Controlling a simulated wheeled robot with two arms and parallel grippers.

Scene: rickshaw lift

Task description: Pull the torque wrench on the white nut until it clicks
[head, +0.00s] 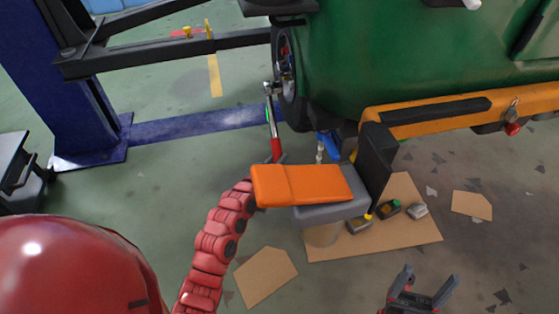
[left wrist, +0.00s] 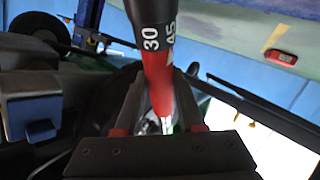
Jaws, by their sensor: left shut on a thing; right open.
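The torque wrench (head: 271,115) stands with its head at the wheel (head: 288,85) of the green rickshaw and its red handle end pointing down. My left gripper (head: 278,158) is shut on the red handle, partly hidden behind an orange-topped seat. The left wrist view shows the red torque wrench handle (left wrist: 158,80) between the fingers of the left gripper (left wrist: 157,118), with a black sleeve marked 30 and 45. The white nut cannot be made out; the wrench head and wheel cover that spot. My right gripper (head: 420,285) is open and empty at the bottom right.
The orange and grey seat (head: 303,184) stands close to the right of my left arm. Cardboard (head: 410,238) with several small items lies on the floor. A blue lift post (head: 62,75) and dark lift arm (head: 165,54) are at left. Floor around my right gripper is mostly clear.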

